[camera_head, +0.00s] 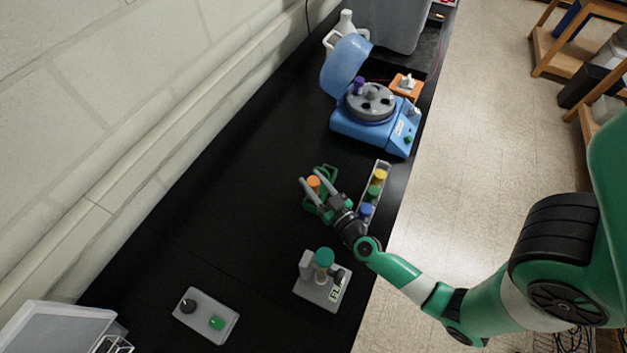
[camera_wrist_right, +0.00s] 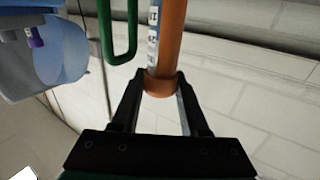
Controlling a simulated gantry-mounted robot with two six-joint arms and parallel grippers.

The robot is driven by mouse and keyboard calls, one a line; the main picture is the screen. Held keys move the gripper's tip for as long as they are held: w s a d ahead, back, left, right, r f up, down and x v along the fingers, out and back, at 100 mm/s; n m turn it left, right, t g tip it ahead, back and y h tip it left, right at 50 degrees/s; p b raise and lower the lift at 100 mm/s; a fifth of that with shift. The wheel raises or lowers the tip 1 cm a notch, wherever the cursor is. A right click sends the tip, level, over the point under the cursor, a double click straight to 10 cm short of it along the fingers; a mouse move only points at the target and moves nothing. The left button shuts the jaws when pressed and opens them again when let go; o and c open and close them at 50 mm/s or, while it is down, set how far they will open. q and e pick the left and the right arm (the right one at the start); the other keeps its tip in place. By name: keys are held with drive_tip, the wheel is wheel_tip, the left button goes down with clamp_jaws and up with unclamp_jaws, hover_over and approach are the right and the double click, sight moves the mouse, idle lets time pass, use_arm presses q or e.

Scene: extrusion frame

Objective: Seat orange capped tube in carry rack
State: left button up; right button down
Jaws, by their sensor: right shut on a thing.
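The orange capped tube shows by its orange cap (camera_head: 314,183) between the fingers of my right gripper (camera_head: 313,181), over the green carry rack (camera_head: 309,206). In the right wrist view the fingers (camera_wrist_right: 160,82) are shut on the orange cap (camera_wrist_right: 160,88). The tube's labelled body (camera_wrist_right: 154,40) runs up out of the top of the picture. A green loop of the rack (camera_wrist_right: 133,45) stands beside the tube, with a gap between them in this view. My gripper partly hides the rack. I cannot tell whether the tube's lower end is in a slot. My left gripper is out of view.
A clear rack (camera_head: 385,168) with yellow, green and blue capped tubes stands close to the right. A blue open-lidded centrifuge (camera_head: 375,128) is behind. A grey device (camera_head: 322,288) with a green-capped tube and a control box (camera_head: 206,316) are in front. Bench is clear at left.

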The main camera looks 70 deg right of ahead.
drive_tip(key=shift+f, duration=0.15)
drive_tip(key=shift+f+b, duration=0.35)
drive_tip(key=shift+b, duration=0.1)
drive_tip(key=shift+f+b, duration=0.55)
drive_tip(key=shift+f, duration=0.05)
drive_tip(key=shift+r, duration=0.2)
drive_tip(key=shift+r+p, duration=0.55)
drive_tip(key=shift+p, duration=0.4)
drive_tip(key=shift+p, duration=0.45)
idle(0.5)
drive_tip(key=shift+f+b, duration=0.7)
drive_tip(key=shift+f, duration=0.05)
